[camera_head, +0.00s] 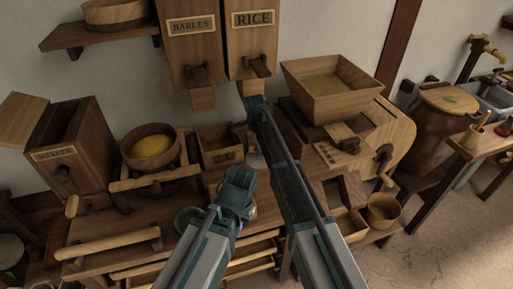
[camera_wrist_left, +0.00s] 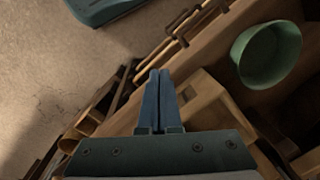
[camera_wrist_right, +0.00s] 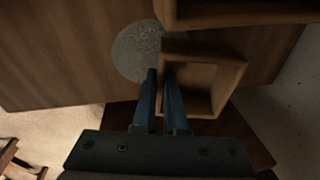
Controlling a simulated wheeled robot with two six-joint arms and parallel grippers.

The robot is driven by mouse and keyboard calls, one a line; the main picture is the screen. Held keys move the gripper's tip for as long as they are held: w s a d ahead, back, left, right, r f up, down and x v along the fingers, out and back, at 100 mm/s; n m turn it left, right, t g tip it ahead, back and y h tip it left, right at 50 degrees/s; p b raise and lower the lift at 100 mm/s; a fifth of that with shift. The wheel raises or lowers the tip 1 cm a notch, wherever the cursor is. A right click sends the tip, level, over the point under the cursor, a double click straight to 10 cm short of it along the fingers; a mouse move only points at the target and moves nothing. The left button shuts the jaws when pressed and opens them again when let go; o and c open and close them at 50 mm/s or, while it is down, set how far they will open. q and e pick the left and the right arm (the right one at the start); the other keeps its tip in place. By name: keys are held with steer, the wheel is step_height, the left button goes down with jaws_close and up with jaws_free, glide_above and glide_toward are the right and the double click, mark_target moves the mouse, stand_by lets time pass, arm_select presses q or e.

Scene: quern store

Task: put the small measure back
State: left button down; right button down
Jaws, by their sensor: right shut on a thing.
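A small square wooden measure (camera_wrist_right: 232,80), open on one side, is in the right wrist view. The fingers of my right gripper (camera_wrist_right: 162,80) are shut on its left wall. In the head view my right gripper (camera_head: 243,129) is at the back of the bench, under the RICE bin (camera_head: 252,36); the arm partly hides what it holds. A grey round patch (camera_wrist_right: 134,50) lies on the wood beside the measure. My left gripper (camera_wrist_left: 159,85) is shut, with its fingertips together and nothing seen between them.
A labelled wooden box (camera_head: 218,147) and a bowl of yellow grain (camera_head: 152,147) stand left of my right gripper. A mill with a square hopper (camera_head: 328,88) stands to the right. A green bowl (camera_wrist_left: 266,54) is near my left gripper. The BARLEY bin (camera_head: 190,45) hangs above.

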steer(key=shift+w+a, duration=0.2)
steer(key=shift+w, duration=0.45)
steer(key=shift+w+a, duration=0.2)
steer(key=shift+w, duration=0.4)
step_height(320, 180, down, 3)
steer(key=b, duration=0.3)
steer(key=shift+w+f, duration=0.15)
steer(key=shift+f, duration=0.05)
steer(key=shift+r, duration=0.15)
steer(key=c, duration=1)
jaws_free()
steer(key=shift+f+b, duration=0.25)
steer(key=shift+b, duration=0.05)
steer(key=r+p, duration=0.5)
steer(key=a+r+p, duration=0.1)
steer(key=r+p, duration=0.1)
steer(key=shift+s+r+p, duration=0.2)
steer(key=shift+r+p, duration=0.2)
steer(key=shift+f, duration=0.1)
